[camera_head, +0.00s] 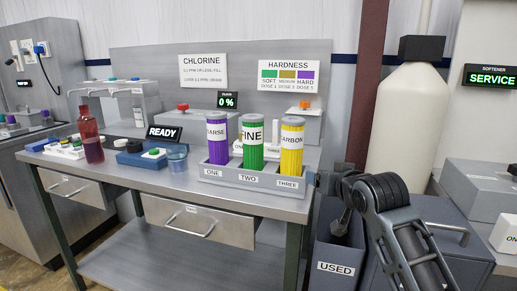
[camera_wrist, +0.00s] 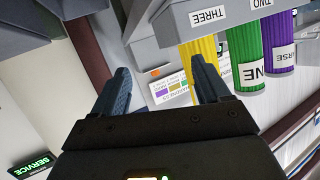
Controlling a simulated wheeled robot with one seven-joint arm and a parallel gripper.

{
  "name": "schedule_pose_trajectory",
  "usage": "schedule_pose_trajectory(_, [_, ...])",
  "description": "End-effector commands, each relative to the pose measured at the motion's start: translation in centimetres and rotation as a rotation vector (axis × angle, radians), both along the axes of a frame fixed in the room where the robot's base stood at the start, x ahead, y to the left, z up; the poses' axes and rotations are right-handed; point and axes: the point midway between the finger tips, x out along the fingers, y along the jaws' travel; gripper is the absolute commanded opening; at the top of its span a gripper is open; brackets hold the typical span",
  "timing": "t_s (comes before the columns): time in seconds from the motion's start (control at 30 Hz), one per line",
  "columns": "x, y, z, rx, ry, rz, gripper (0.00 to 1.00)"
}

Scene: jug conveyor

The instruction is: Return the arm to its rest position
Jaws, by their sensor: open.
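My gripper (camera_wrist: 160,92) shows in the wrist view with its two dark fingers spread apart and nothing between them. In the head view, my dark arm is folded at the lower right, in front of the grey bin labelled USED; the fingertips are hard to make out there. Three labelled cartridges stand upright in a grey rack (camera_head: 254,178) on the bench: purple (camera_head: 217,147) in ONE, green (camera_head: 252,153) in TWO, yellow (camera_head: 291,155) in THREE. My gripper is to the right of the rack and apart from it.
The USED bin (camera_head: 337,252) stands at the bench's right end. A white tank (camera_head: 407,130) is behind my arm. A SERVICE sign (camera_head: 491,75) is at right.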

Motion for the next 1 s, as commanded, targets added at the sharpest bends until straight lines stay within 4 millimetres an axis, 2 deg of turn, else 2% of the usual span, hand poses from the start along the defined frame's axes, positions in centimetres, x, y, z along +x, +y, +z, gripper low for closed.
schedule_pose_trajectory(0.03, [-1.4, 0.6, -2.0, 0.019, 0.005, 0.005, 0.76])
schedule_pose_trajectory(0.2, [-6.3, 2.1, -7.2, 0.078, -0.011, 0.009, 0.76])
schedule_pose_trajectory(0.37, [-11.6, 2.9, -11.3, 0.121, -0.025, -0.002, 0.76])
schedule_pose_trajectory(0.5, [-16.8, 3.2, -14.2, 0.144, -0.035, -0.02, 0.76])
schedule_pose_trajectory(0.8, [-28.7, 2.5, -18.2, 0.153, -0.049, -0.073, 0.76])
schedule_pose_trajectory(1.0, [-36.8, 1.3, -18.9, 0.123, -0.055, -0.107, 0.76])
